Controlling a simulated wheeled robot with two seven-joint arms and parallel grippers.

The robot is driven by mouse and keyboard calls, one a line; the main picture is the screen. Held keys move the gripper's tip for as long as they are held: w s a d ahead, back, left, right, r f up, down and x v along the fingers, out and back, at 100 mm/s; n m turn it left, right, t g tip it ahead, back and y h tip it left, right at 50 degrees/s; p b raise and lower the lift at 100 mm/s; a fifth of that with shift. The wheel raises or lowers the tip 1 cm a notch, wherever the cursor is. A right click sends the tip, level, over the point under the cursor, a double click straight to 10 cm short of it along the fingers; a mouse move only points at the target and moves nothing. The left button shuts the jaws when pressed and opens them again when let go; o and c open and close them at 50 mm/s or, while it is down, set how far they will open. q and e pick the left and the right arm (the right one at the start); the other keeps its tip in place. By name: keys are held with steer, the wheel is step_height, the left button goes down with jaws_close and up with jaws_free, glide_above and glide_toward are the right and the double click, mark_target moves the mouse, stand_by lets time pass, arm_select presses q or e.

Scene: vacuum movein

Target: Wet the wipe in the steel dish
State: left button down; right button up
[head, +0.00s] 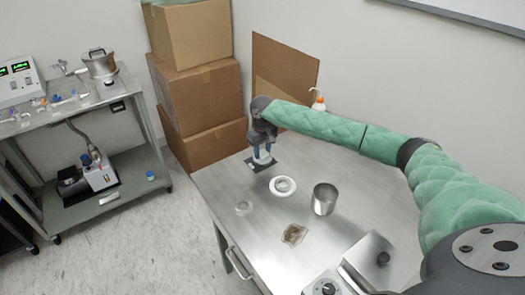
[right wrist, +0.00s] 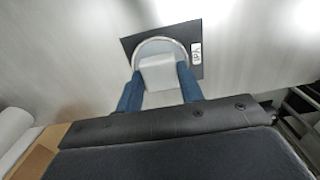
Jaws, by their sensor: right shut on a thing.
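My right gripper (head: 263,150) is at the far left part of the steel table, pointing down over a dark square mat (head: 277,162). In the right wrist view its two blue fingers (right wrist: 160,88) are shut on a white folded wipe (right wrist: 160,72). The wipe is over the round steel dish (right wrist: 146,46), whose far rim shows behind it; the near part is hidden by the wipe and fingers. I cannot tell whether the wipe touches the dish's inside. The dish stands on the dark mat (right wrist: 131,43), which bears an "IPA" label (right wrist: 196,53). My left gripper is not in view.
Near the gripper stand a white ring-shaped part (head: 282,186), a steel cup (head: 324,199), a small clear dish (head: 243,208) and a small bag (head: 294,234). An orange-and-white bottle (head: 319,103) stands at the back. Cardboard boxes (head: 205,95) stand beyond the table's left edge.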

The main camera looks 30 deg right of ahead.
mark_target(262, 153)
steer(key=shift+f, duration=0.5)
stand_by(1.0)
steer(key=shift+r, duration=0.15)
steer(key=shift+r+p, duration=0.1)
steer(key=shift+p, duration=0.2)
steer(key=shift+r+p, duration=0.35)
steer(key=shift+r, duration=0.05)
steer(key=shift+r+p, duration=0.35)
steer(key=shift+p, duration=0.05)
steer(key=shift+r+p, duration=1.1)
steer(key=shift+r, duration=0.15)
arm_select(q)
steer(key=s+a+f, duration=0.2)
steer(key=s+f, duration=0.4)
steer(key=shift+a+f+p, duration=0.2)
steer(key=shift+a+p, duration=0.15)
steer(key=shift+p, duration=0.05)
arm_select(e)
steer(key=shift+r, duration=0.2)
